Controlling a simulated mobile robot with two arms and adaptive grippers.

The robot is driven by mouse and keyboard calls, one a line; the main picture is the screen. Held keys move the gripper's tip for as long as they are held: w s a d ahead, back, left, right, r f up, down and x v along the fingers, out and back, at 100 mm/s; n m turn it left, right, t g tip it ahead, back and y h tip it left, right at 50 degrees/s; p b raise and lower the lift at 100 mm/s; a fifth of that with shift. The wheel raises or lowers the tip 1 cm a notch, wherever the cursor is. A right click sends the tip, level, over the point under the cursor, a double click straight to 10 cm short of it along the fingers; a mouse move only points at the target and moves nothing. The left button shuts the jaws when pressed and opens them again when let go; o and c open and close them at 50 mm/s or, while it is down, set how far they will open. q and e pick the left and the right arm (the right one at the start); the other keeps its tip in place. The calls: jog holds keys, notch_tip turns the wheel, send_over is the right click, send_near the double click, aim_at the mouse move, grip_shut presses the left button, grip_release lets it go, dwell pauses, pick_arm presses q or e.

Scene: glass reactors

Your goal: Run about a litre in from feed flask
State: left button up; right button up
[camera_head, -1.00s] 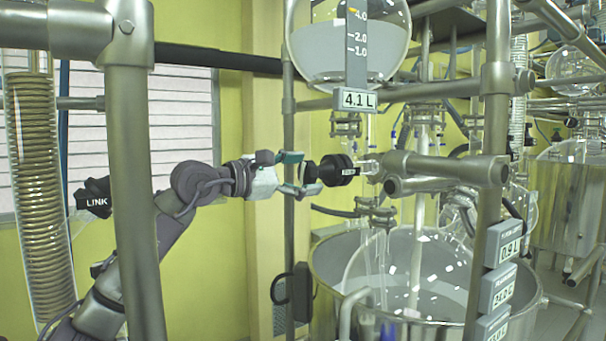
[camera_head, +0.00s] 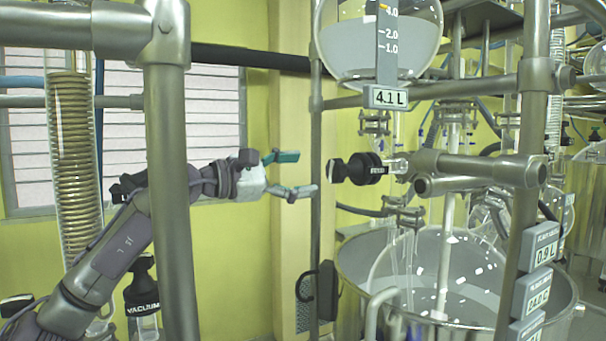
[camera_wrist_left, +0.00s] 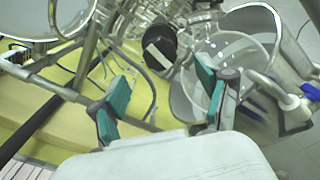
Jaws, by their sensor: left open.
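The round glass feed flask (camera_head: 345,45) hangs at the top with a scale strip, and its display (camera_head: 385,97) reads 4.1 L. Below it is a black valve knob (camera_head: 364,168) on the glass line; it also shows in the left wrist view (camera_wrist_left: 160,41). My left gripper (camera_head: 300,174) is open and empty, its fingers spread to the left of the knob with a gap between them. In the left wrist view the gripper (camera_wrist_left: 162,104) has its teal fingers wide apart, with the knob beyond them. The glass reactor vessel (camera_head: 408,275) stands below, inside a steel bath. My right gripper is out of view.
Readout boxes (camera_head: 541,246) hang at the right, the top one showing 0.9 L. A knob labelled VACUUM (camera_head: 142,296) is at the lower left. A metal coil column (camera_head: 75,160) stands at far left.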

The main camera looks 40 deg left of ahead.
aim_at(331, 170)
pick_arm(q)
jog(key=shift+s+a+n+p, duration=1)
jog(key=shift+s+n+p, duration=0.1)
jog(key=shift+s+n, duration=0.8)
jog(key=p+x, duration=0.6)
jog(key=x, duration=0.6)
jog(key=shift+w+d+f+p, duration=0.1)
jog(key=shift+w+d+p, duration=0.2)
jog(key=shift+w, duration=0.25)
jog(key=c, duration=1.2)
jog(key=shift+o, duration=0.2)
